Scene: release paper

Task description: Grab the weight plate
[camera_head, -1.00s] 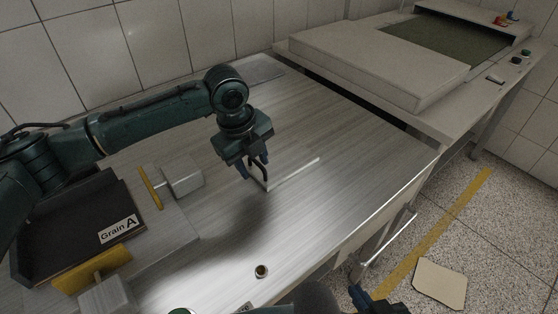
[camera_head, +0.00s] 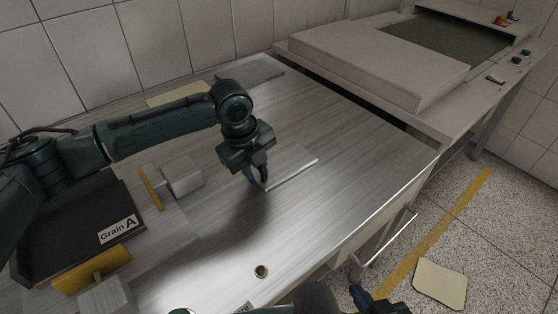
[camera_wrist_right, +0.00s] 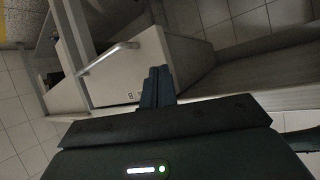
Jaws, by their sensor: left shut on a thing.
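The weight plate (camera_head: 294,165) is a thin, flat, silvery plate on the steel worktop, with a bright front edge. My left gripper (camera_head: 261,178) is over its left part, shut on the plate's dark handle, which the fingers now mostly hide. The plate appears to lie flat on the worktop. My right gripper (camera_head: 362,296) is low at the front, beyond the worktop's edge and away from the plate. In the right wrist view its fingers (camera_wrist_right: 158,86) are together, with nothing seen between them.
A black board labelled Grain A (camera_head: 75,225) lies at left, with yellow-and-grey blocks (camera_head: 183,177) beside it. A grey sheet (camera_head: 255,70) lies at the back. A press with a pale slab (camera_head: 380,62) stands at right. The worktop right of the plate is clear.

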